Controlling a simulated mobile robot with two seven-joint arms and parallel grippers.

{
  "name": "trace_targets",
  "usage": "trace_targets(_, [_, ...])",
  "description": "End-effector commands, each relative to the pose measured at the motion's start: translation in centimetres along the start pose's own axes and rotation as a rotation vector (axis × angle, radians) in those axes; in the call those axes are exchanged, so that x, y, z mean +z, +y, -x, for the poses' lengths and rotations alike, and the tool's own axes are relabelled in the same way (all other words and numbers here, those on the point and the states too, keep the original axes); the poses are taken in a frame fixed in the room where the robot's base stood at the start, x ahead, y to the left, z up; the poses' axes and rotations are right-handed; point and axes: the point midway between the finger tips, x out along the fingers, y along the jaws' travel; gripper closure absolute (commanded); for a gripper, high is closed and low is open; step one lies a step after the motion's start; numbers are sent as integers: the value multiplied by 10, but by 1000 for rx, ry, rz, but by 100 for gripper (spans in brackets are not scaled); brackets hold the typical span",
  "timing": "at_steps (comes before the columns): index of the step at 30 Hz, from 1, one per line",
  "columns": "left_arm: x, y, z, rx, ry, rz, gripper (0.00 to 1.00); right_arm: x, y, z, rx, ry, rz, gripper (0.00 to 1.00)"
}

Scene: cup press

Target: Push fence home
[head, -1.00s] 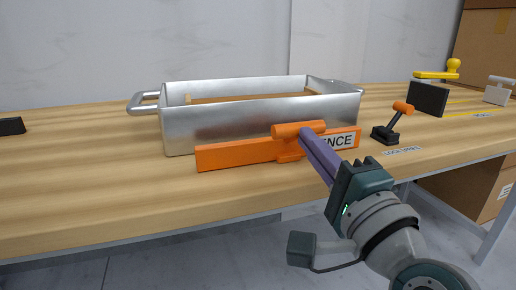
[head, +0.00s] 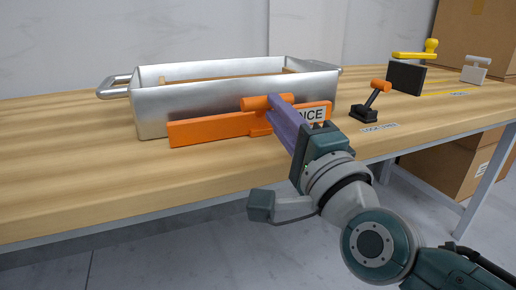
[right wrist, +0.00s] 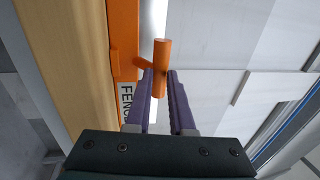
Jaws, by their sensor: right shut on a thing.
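The fence (head: 210,130) is a long orange bar with a white label, standing along the front long side of a metal pan (head: 175,110) in the head view. I cannot tell whether it touches the pan. Its orange cross handle (head: 258,102) sticks up toward me. My right gripper (head: 280,106) is shut on this handle, its purple fingers covering part of the label. My left gripper is not in view.
A small lever with an orange knob (head: 380,85) stands on the wooden table (head: 60,190) right of the fence. Beyond it are a black block (head: 405,80) with a yellow handle (head: 415,55) and a grey handled block (head: 474,74). The table's left front is clear.

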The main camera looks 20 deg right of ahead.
Motion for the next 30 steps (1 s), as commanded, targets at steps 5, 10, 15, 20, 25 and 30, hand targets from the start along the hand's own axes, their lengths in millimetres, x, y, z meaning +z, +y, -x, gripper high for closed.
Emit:
trace_targets(5, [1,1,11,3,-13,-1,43,0,4,50,20,-4,3,100])
trace_targets(10, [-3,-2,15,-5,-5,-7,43,0,3,83,17,-3,2,100])
trace_targets(15, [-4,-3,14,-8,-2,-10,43,0,4,102,12,-3,-1,100])
trace_targets(20, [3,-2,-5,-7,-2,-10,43,4,5,131,9,-3,-12,100])
trace_targets(25, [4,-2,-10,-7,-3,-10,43,2,-2,139,9,-1,0,100])
trace_targets(30, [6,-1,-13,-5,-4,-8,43,2,-3,116,4,0,1,100])
